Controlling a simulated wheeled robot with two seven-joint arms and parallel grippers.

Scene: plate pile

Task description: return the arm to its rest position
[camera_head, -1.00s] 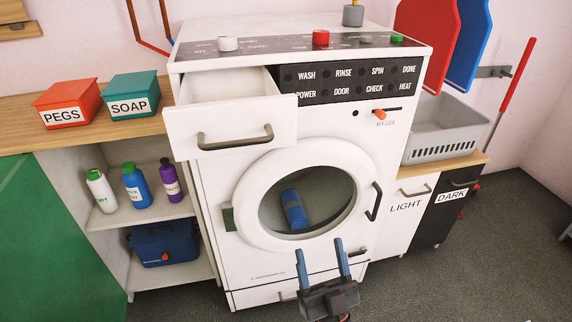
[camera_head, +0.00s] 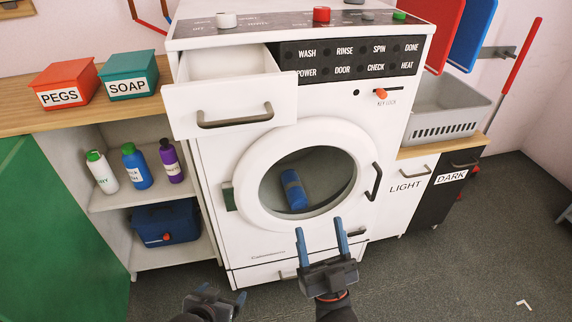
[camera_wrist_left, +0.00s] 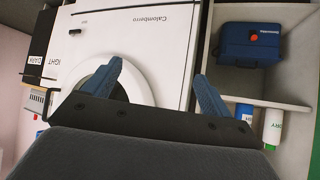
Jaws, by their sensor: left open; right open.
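My left gripper (camera_head: 222,293) is at the bottom edge of the head view, low in front of the white washing machine (camera_head: 226,262). It is open and empty. In the left wrist view its two blue fingers (camera_wrist_left: 158,72) are spread apart, with the machine's front behind them. My right gripper (camera_head: 319,227) is open and empty in front of the machine, just below the round door (camera_head: 250,205). A blue item (camera_head: 294,192) shows through the door glass. The door looks shut.
The machine's top drawer (camera_head: 187,98) stands open. At left, a shelf holds several bottles (camera_head: 136,167) and a blue case (camera_head: 165,222). Red (camera_head: 66,84) and teal (camera_head: 128,77) boxes stand on the counter. LIGHT (camera_head: 405,187) and DARK (camera_head: 450,197) bins are at right.

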